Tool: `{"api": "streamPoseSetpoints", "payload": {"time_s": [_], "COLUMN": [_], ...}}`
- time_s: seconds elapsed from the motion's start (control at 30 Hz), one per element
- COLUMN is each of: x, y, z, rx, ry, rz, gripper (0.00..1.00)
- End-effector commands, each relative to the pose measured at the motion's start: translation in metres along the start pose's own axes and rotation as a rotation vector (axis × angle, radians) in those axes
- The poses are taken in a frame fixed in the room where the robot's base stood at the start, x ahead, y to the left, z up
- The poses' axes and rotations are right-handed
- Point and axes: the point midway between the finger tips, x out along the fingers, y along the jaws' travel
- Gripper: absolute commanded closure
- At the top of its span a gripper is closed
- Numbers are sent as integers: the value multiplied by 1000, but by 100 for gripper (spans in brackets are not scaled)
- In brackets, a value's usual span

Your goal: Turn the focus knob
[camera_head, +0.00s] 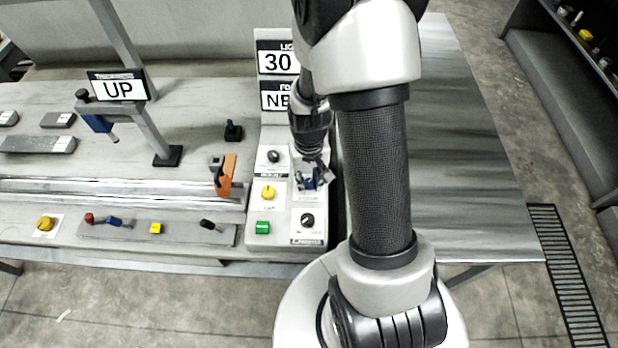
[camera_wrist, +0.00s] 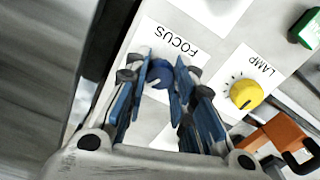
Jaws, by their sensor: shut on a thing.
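The focus knob (camera_wrist: 160,72) is blue and sits on a white plate printed FOCUS (camera_wrist: 172,42) in the wrist view. My gripper (camera_head: 312,180) points down at the control panel in the head view. In the wrist view its two blue-padded fingers stand on either side of the knob and are shut on it. In the head view the knob is mostly hidden by the fingers.
A yellow lamp knob (camera_wrist: 245,94) and an orange clamp-like part (camera_wrist: 278,137) are close by. A green button (camera_head: 262,227) and black knobs (camera_head: 307,220), (camera_head: 273,156) share the panel. The grey tabletop (camera_head: 470,150) at right is bare.

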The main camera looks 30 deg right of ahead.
Motion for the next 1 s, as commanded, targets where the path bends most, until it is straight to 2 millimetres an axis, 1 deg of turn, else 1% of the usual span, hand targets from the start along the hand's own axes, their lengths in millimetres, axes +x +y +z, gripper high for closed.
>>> {"api": "streamPoseSetpoints", "payload": {"time_s": [0.1,0.33,0.37,0.6,0.67,1.0], "x": [0,0,0,0,0,-2], "y": [0,0,0,0,0,0], "z": [0,0,0,0,0,0], "rx": [36,37,37,36,36,36], "ry": [0,0,0,0,0,1], "rz": [0,0,0,0,0,0], "gripper": [100,100,76,60,56,56]}}
